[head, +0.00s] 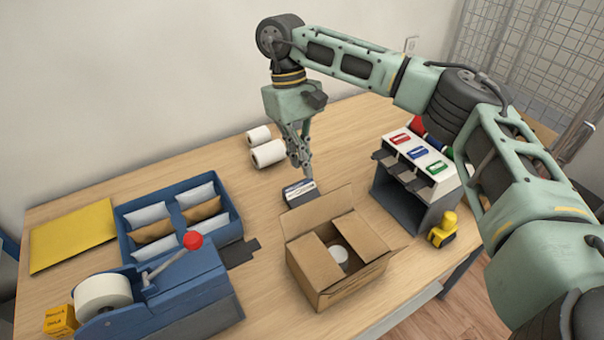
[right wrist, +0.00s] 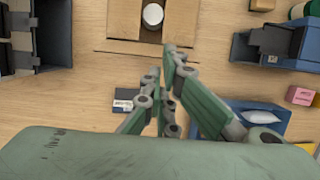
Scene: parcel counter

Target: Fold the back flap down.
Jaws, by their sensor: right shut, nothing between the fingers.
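An open cardboard box (head: 318,283) stands on the counter, its back flap (head: 318,212) raised along the far edge. Two side flaps (head: 313,256) lie inward with a gap between them. A white round item (head: 338,256) shows in that gap, and also in the right wrist view (right wrist: 153,15). My right gripper (head: 307,172) is shut and empty, pointing down behind the box, apart from the back flap as far as I can tell. Its fingertips (right wrist: 163,62) show just below the box (right wrist: 122,20) in the right wrist view. My left gripper is out of view.
A small dark box with a white label (head: 300,194) lies behind the cardboard box, under my gripper. A blue tray of packets (head: 229,229) and a tape dispenser (head: 185,290) are left. A grey rack (head: 410,195) and yellow device (head: 442,230) are right.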

